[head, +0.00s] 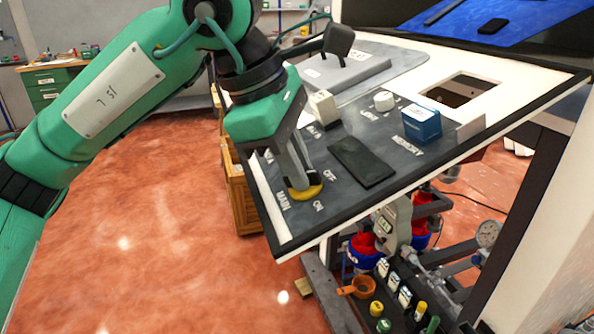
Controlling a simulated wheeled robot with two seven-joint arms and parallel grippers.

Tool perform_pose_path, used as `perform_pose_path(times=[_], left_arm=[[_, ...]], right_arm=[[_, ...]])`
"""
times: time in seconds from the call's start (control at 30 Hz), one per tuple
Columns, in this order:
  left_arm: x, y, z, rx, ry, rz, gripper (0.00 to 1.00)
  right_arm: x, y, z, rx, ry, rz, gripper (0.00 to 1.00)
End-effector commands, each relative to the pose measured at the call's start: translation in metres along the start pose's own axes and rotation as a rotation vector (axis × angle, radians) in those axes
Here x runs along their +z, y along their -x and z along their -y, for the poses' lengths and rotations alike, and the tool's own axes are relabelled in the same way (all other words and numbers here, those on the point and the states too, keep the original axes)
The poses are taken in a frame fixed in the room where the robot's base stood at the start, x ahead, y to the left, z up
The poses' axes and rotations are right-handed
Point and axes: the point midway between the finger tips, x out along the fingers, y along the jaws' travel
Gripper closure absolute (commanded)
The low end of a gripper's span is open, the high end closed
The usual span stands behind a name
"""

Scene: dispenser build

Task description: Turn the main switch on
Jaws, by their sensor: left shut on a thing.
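The main switch (306,193) is a yellow knob at the front left corner of the dark control panel (349,211). The labels MAIN, OFF and ON are printed around it. My left gripper (301,183) comes down from above and is shut on the knob. Its grey fingers hide part of the knob, so I cannot tell exactly which label it points to. My right gripper is not in view.
On the panel are a black flat pad (361,161), a blue block (422,123) by the MEMORY label, a white block (324,106) and a white knob (384,101). A square opening (462,91) lies behind. Pipes and a gauge (487,234) sit below.

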Motion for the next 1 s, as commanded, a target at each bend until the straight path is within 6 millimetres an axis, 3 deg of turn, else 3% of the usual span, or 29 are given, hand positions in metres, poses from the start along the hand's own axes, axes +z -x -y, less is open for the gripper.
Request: perform_pose_path(times=[0.6,1.0], left_arm=[[0.000,0.001,0.001,-0.002,-0.580,0.001,1.00],[-0.001,0.002,0.001,-0.003,-0.859,0.002,1.00]], right_arm=[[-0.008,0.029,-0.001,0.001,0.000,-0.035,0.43],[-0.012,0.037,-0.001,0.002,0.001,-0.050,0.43]])
